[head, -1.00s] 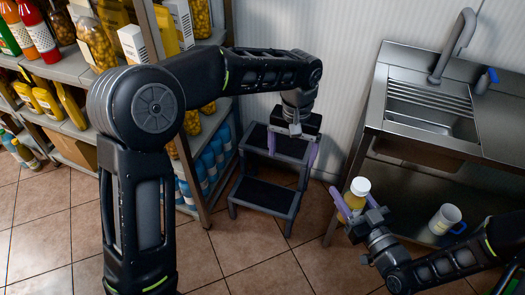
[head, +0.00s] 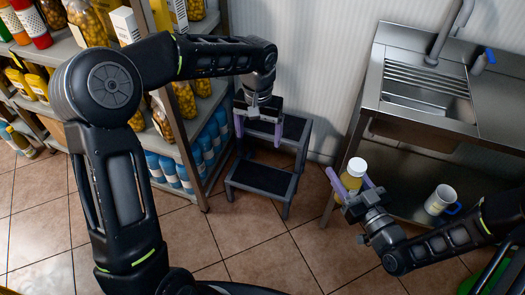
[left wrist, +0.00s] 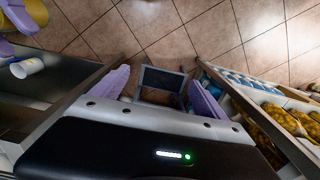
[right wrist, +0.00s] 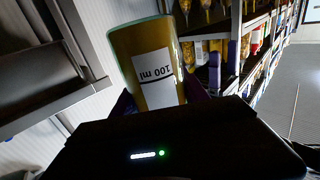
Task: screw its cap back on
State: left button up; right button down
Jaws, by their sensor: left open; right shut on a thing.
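A small bottle (head: 353,182) with yellow contents stands upright in my right gripper (head: 350,188), which is shut on it. A white cap (head: 357,166) sits on top of the bottle; I cannot tell how tight it is. The right wrist view shows the bottle close up (right wrist: 145,60), with a white "100 ml" label that reads upside down there. My left gripper (head: 258,128) is open and empty, fingers pointing down, in front of the step stool and well left of the bottle. In the left wrist view nothing is between its fingers (left wrist: 158,92).
A metal sink unit (head: 415,105) stands at the right, with a white mug (head: 440,199) on its lower shelf. A dark step stool (head: 262,178) stands by the wall. Shelves (head: 185,150) of jars and bottles fill the left. The tiled floor in front is clear.

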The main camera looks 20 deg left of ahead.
pick_arm(q)
jog(key=s+d+f+h, duration=0.2)
jog(key=s+d+f, duration=0.35)
jog(key=f, duration=0.35)
jog(key=s+d+f+h, duration=0.2)
jog(key=s+d+f, duration=0.3)
jog(key=f, duration=0.4)
jog(key=s+d+f+n, duration=0.1)
jog(key=s+d+f, duration=0.1)
jog(key=s+f, duration=0.8)
jog(key=s, duration=0.4)
jog(key=shift+s+n+t, duration=0.15)
jog(key=shift+n+t, duration=0.25)
pick_arm(e)
jog(key=shift+r, duration=0.1)
